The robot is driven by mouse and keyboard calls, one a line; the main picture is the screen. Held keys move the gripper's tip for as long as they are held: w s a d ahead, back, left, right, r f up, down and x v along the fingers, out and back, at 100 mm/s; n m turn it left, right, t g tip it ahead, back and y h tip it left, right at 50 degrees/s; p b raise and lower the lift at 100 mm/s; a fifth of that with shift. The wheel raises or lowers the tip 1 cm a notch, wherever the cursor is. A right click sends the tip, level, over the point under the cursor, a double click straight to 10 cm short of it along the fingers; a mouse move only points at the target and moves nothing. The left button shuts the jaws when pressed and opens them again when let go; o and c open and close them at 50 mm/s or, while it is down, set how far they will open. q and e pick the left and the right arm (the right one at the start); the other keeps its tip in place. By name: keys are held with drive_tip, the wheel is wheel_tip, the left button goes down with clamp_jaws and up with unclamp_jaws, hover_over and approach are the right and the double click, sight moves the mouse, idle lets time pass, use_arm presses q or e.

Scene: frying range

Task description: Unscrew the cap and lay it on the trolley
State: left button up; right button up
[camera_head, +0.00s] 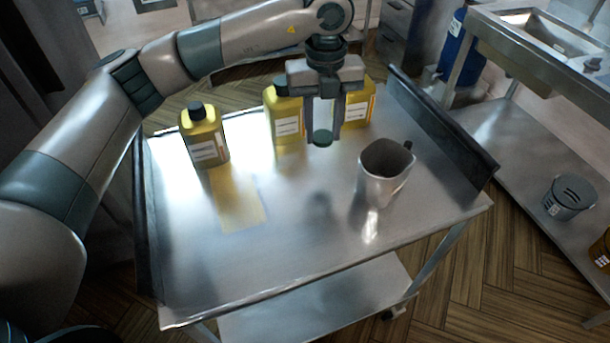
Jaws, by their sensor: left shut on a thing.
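My left gripper (323,137) points down over the trolley (270,255), its fingers shut on a small dark green cap (322,138). The cap is clear of any bottle neck, and a soft shadow lies on the trolley top below it. A yellow bottle (204,137) with a dark cap stands upright at the left of the trolley. A second yellow bottle (286,118) and a third yellow bottle (358,108) stand at the back, behind my gripper. My right gripper is out of view.
A grey metal jug (383,170) stands on the trolley's right side. Dark raised rails edge the trolley left and right (440,125). The front and middle of the top are bare. A steel counter with a lower shelf (505,150) and a grey pot (570,197) stand at right.

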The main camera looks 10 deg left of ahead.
use_arm(q)
drive_tip(key=shift+s+a+r+m, duration=0.2)
drive_tip(key=shift+s+a+m, duration=0.75)
drive_tip(key=shift+s, duration=0.25)
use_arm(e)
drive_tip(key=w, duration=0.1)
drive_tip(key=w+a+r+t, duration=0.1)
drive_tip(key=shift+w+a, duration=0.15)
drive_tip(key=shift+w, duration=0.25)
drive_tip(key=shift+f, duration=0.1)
use_arm(q)
drive_tip(key=p, duration=0.1)
hover_over(310, 178)
drive_tip(key=shift+f, duration=3.2)
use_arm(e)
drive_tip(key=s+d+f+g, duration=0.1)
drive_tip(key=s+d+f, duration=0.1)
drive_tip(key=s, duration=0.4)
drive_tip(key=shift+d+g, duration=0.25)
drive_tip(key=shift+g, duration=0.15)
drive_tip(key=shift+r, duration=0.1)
